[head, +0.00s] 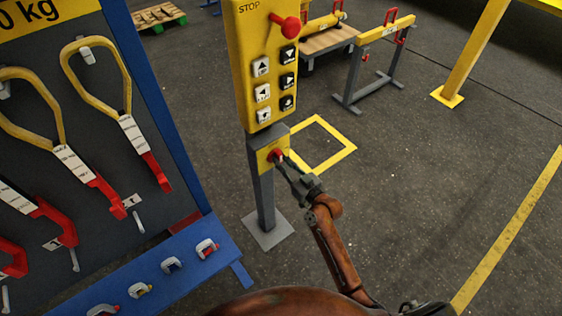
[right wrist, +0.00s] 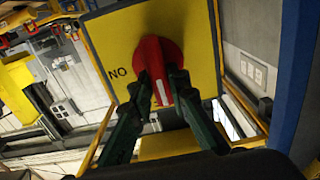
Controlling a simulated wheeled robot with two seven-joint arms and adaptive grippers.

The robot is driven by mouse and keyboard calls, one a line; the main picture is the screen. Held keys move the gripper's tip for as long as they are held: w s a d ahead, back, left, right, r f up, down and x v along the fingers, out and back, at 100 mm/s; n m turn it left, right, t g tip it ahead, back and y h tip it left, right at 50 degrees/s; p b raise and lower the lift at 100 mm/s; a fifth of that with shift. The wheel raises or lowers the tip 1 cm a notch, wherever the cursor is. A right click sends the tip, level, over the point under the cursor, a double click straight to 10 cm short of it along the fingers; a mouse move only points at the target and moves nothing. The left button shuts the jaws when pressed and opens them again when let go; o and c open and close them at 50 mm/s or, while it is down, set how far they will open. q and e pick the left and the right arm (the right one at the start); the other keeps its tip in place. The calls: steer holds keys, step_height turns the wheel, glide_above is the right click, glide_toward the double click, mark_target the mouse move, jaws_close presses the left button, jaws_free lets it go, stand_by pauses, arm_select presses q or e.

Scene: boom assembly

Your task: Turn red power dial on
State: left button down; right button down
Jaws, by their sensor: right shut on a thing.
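The red power dial (right wrist: 154,55) sits on a yellow plate (right wrist: 110,40) in the right wrist view, with a white mark on its lower part. The letters "NO" appear on the plate at left of the dial. In the head view the dial (head: 275,155) is small, on the yellow box below the control panel. My right gripper (head: 284,159) reaches it from the lower right. In the right wrist view the two dark fingers (right wrist: 161,90) are shut on the dial's lower part, one on each side. My left gripper is not in view.
The yellow control panel (head: 259,90) with a red stop knob (head: 287,27) and several buttons stands above the dial on a grey post (head: 264,190). A blue rack (head: 160,120) with hanging yellow slings is at left. Floor at right is mostly clear.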

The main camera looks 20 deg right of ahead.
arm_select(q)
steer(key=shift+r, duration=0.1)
arm_select(e)
steer(key=shift+d+r+m+p, duration=0.1)
steer(key=shift+d+m+p, duration=0.05)
steer(key=shift+m+p, duration=1.2)
steer(key=m+p, duration=0.1)
steer(key=m, duration=0.4)
steer(key=shift+w+d+p, duration=0.1)
steer(key=shift+d+p, duration=0.1)
steer(key=shift+p, duration=0.2)
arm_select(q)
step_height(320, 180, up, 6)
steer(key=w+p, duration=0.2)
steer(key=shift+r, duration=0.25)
arm_select(e)
steer(key=m, duration=0.5)
steer(key=f+m, duration=0.1)
steer(key=m, duration=0.4)
steer(key=shift+d+f, duration=0.15)
steer(key=shift+f, duration=0.05)
steer(key=shift+m, duration=0.25)
steer(key=c, duration=1.8)
jaws_free()
steer(key=shift+w, duration=0.1)
steer(key=shift+c, duration=0.2)
